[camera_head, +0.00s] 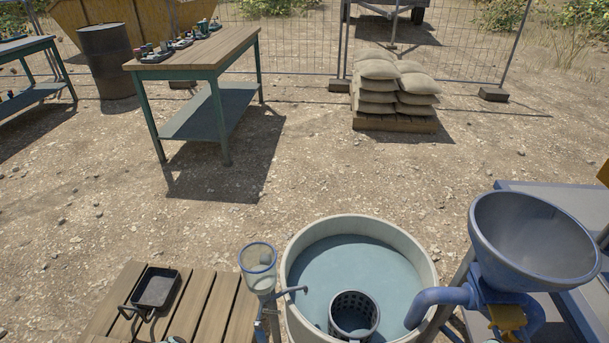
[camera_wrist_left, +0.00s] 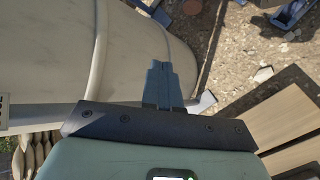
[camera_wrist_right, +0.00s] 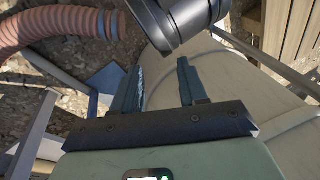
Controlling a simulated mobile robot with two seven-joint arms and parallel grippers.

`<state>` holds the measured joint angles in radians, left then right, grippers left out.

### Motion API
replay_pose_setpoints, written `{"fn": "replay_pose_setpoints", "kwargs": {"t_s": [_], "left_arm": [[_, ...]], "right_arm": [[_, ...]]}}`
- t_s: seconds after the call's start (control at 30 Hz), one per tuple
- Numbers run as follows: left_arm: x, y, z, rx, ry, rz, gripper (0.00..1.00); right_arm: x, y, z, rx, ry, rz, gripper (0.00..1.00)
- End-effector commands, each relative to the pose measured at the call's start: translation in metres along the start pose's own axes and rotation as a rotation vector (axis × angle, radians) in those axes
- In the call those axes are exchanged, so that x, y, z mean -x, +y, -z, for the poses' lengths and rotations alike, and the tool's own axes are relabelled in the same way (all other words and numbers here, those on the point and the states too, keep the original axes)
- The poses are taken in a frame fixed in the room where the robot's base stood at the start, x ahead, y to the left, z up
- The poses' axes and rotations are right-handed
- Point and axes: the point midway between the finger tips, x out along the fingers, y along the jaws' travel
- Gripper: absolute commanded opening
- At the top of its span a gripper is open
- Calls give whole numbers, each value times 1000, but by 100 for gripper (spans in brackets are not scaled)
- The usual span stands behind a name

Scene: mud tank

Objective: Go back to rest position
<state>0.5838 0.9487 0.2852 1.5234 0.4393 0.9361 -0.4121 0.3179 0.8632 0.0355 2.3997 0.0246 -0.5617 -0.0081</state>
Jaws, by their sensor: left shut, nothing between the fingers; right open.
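My left gripper (camera_wrist_left: 172,82) shows in the left wrist view with its fingers together and nothing between them. It is beside the pale outer wall of the round tank (camera_wrist_left: 60,45), with gravel and wooden planks to its right. My right gripper (camera_wrist_right: 160,82) shows in the right wrist view with its fingers apart and empty. It is near the pale tank wall (camera_wrist_right: 225,75), just below a dark cylindrical part (camera_wrist_right: 180,20). Neither gripper shows in the head view. There the round mud tank (camera_head: 294,270) holds grey-blue liquid and a dark perforated basket (camera_head: 354,313).
A blue-grey funnel (camera_head: 530,240) on pipework stands right of the tank. A clear cup (camera_head: 258,265) on a stand is at its left, beside a wooden pallet table (camera_head: 205,305) with a black tray (camera_head: 156,288). A workbench (camera_head: 200,50) and stacked sandbags (camera_head: 380,85) are farther back. Gravel between is clear.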

Motion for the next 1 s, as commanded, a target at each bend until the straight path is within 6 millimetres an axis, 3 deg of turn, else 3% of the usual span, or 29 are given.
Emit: {"fn": "replay_pose_setpoints", "kwargs": {"t_s": [0.03, 0.1, 0.2, 0.3, 0.43, 0.7, 1.0], "left_arm": [[-18, -16, -10, 25, 20, 80, 0], [-37, -40, -20, 48, 73, 193, 0], [-55, -70, -37, 56, 156, 335, 0], [-63, -92, -54, 37, 249, 446, 0], [-65, -106, -74, -8, 359, 532, 0], [-57, -105, -109, -106, 549, 577, 0], [-25, -54, -174, -82, 448, 578, 0]], "right_arm": [[0, 0, 0, 0, 0, 0, 43], [0, 0, 0, 0, 0, 0, 43], [0, 0, 0, 0, 0, 0, 43], [0, 0, 0, 0, 0, 0, 43], [0, 0, 0, 0, 0, 0, 43], [0, 0, 0, 0, 0, 0, 43], [82, -22, -31, 8, -111, 4, 43]]}}
